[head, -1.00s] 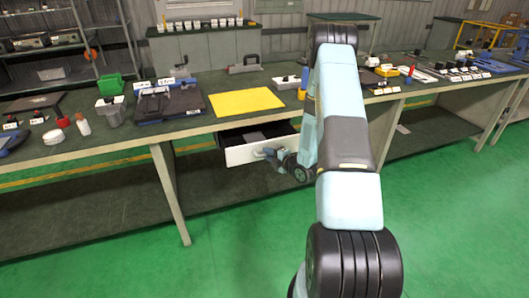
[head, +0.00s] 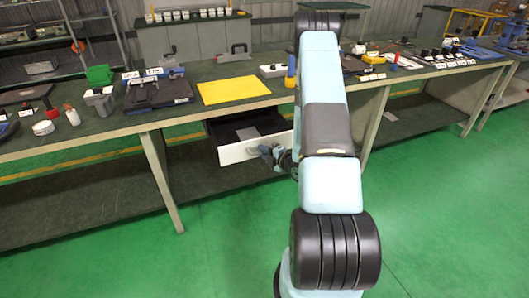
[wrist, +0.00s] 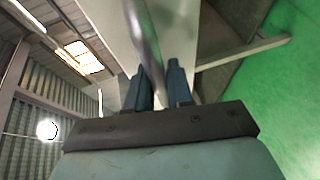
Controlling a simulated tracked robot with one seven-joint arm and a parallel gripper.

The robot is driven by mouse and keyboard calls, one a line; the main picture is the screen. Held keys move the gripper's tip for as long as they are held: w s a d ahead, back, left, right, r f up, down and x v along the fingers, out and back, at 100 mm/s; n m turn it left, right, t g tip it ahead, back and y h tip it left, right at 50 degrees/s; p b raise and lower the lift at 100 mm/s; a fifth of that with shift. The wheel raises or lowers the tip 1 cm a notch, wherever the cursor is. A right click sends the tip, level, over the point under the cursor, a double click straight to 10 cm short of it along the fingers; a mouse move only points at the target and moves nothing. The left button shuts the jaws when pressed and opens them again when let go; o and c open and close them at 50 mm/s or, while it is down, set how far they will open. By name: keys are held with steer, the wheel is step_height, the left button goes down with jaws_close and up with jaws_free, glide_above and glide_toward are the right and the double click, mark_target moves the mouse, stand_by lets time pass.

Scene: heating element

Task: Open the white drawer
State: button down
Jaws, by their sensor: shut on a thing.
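The white drawer (head: 236,152) hangs under the workbench and is pulled out, with its dark inside and a grey flat item in it showing in the head view. My gripper (head: 264,150) is at the right part of the drawer's white front. In the wrist view my gripper's two blue fingers (wrist: 157,88) are shut on the drawer's handle (wrist: 146,40), a grey bar that runs up between them. The white drawer front also shows behind the fingers there. My arm hides the right end of the drawer in the head view.
The green-topped workbench (head: 215,108) carries a yellow sheet (head: 233,90), a black device (head: 158,92), a green bin (head: 99,75) and several small items. A bench leg (head: 162,180) stands left of the drawer. The green floor (head: 225,240) in front is clear.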

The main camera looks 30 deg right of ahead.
steer(key=c, duration=1.2)
jaws_free()
steer(key=shift+f, duration=0.2)
steer(key=shift+o, duration=0.5)
steer(key=shift+r, duration=0.1)
steer(key=v, duration=1.3)
steer(key=shift+s, duration=0.35)
steer(key=shift+d, duration=0.1)
